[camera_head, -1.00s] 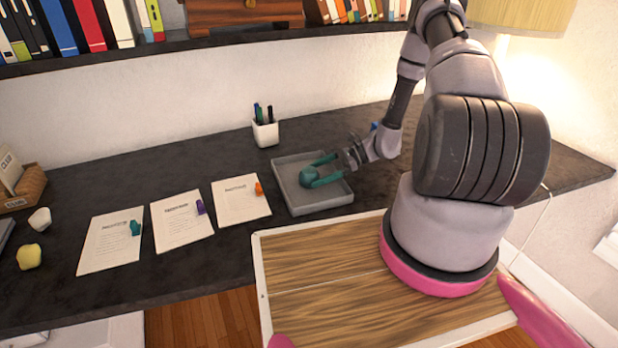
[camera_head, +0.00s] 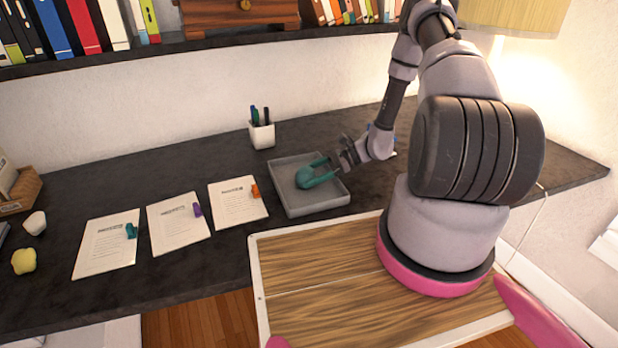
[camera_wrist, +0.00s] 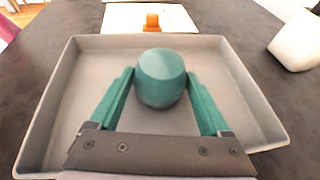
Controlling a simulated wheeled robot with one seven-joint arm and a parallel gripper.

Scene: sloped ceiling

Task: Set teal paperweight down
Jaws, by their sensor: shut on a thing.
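The teal paperweight (camera_head: 305,178) is a rounded lump between the teal fingers of my gripper (camera_head: 313,173). In the wrist view the paperweight (camera_wrist: 161,78) sits at the fingertips, with one finger of my gripper (camera_wrist: 160,84) on each side. My gripper is shut on it. Both are over the inside of a shallow grey tray (camera_head: 292,207), which also shows in the wrist view (camera_wrist: 52,105). I cannot tell whether the paperweight touches the tray floor.
Left of the tray lie several printed sheets, the nearest a sheet (camera_head: 238,205) with an orange clip-like piece (camera_head: 255,191). A white pen cup (camera_head: 262,135) stands behind the tray. A white lump (camera_head: 35,223) and a yellow lump (camera_head: 24,261) lie far left.

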